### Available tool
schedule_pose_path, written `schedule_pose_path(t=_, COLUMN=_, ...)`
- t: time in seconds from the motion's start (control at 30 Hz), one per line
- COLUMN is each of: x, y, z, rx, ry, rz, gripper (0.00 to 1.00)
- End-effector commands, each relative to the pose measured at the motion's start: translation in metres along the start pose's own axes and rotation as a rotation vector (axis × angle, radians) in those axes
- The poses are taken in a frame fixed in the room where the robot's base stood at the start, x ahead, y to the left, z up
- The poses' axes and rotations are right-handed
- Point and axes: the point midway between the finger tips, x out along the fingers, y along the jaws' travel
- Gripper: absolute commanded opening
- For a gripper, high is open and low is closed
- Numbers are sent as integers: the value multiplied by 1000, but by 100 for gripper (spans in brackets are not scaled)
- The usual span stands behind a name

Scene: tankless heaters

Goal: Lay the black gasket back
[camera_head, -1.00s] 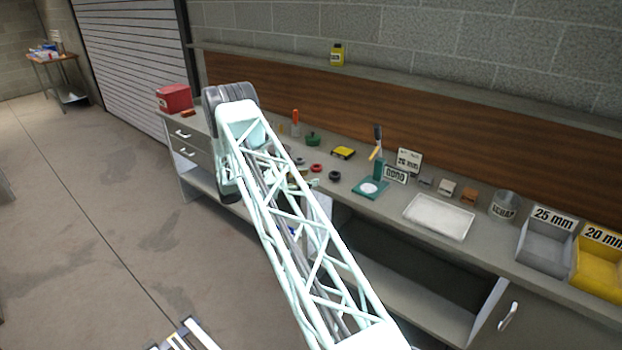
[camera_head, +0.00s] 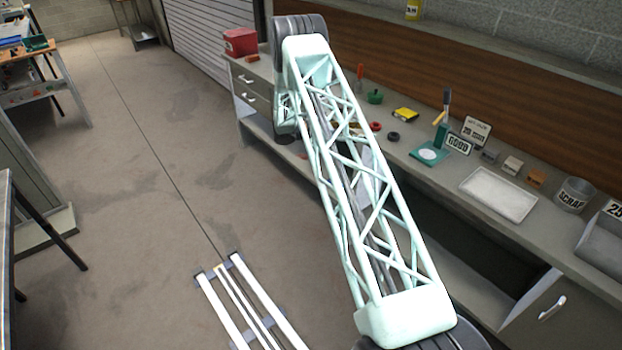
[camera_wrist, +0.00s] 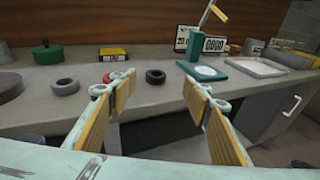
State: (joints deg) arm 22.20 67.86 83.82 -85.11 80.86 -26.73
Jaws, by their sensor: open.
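A black ring, the likely gasket (camera_wrist: 155,76), lies flat on the grey bench top near its front edge; it also shows in the head view (camera_head: 393,136). My gripper (camera_wrist: 154,92) is open and empty, its two yellow-padded fingers spread wide. The black ring shows in the gap between them, beyond the fingertips and not touching. A red ring (camera_wrist: 117,75) is partly hidden behind the left finger. A dark grey ring (camera_wrist: 66,86) lies further left. In the head view my arm hides the gripper.
A green pot (camera_wrist: 47,53), a yellow-black box (camera_wrist: 113,54), a green stand with a white disc (camera_wrist: 205,70) and a white tray (camera_wrist: 255,66) stand on the bench (camera_head: 440,180). A GOOD sign (camera_wrist: 214,44) stands behind. Several small blocks and a SCRAP bin (camera_head: 574,194) are further right.

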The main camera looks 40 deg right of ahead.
Motion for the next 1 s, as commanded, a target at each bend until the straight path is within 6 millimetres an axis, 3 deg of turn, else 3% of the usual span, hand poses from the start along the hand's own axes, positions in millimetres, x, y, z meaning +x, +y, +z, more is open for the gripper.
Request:
schedule_pose_path(t=0.57, x=-68, y=-34, z=93, rx=157, ry=133, rz=-60, gripper=44)
schedule_pose_path(t=1.0, x=-122, y=-74, z=154, rx=280, ry=246, rz=-107, gripper=44)
